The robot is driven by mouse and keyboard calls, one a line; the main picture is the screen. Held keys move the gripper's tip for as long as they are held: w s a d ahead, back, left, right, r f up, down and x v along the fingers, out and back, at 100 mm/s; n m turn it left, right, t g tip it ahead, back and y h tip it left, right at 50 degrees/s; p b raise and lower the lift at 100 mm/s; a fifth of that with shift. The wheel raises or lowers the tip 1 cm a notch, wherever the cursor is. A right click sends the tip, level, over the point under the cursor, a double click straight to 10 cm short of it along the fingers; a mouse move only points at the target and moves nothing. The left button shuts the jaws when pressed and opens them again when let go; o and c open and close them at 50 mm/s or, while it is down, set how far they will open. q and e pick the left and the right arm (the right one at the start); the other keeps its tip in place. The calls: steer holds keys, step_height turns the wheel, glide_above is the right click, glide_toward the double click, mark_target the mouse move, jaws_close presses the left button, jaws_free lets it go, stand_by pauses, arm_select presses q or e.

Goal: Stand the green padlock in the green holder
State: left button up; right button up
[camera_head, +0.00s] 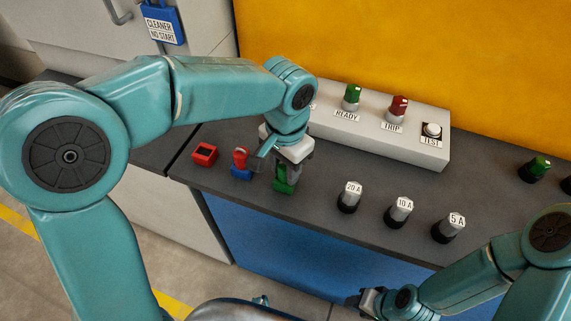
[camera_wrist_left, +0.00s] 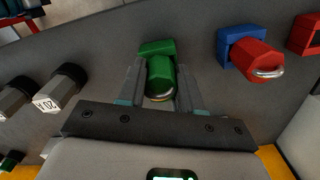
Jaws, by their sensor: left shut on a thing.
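My left gripper (camera_head: 289,168) points down at the worktop and is shut on the green padlock (camera_wrist_left: 160,77), whose metal shackle faces the wrist camera. The padlock is between the two fingers. The green holder (camera_head: 284,187) is directly below the gripper, and it also shows just beyond the padlock in the left wrist view (camera_wrist_left: 156,47). The padlock overlaps the holder there; I cannot tell whether it is fully seated. In the head view the fingers mostly hide the padlock. My right gripper (camera_head: 369,300) is low at the front, away from the holders; its jaws are unclear.
A red padlock (camera_head: 240,158) stands in the blue holder (camera_head: 241,173), left of the green one. A red holder (camera_head: 205,153) is further left. Several labelled fuses (camera_head: 349,196) stand to the right. A control box (camera_head: 372,130) lies behind, before a yellow panel (camera_head: 420,45).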

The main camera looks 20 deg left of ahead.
arm_select(q)
steer(key=shift+f, duration=0.2)
steer(key=o, duration=1.1)
steer(key=shift+r, duration=0.1)
steer(key=shift+r, duration=0.1)
step_height(320, 180, up, 16)
steer(key=shift+r+p, duration=0.1)
steer(key=shift+p, duration=1)
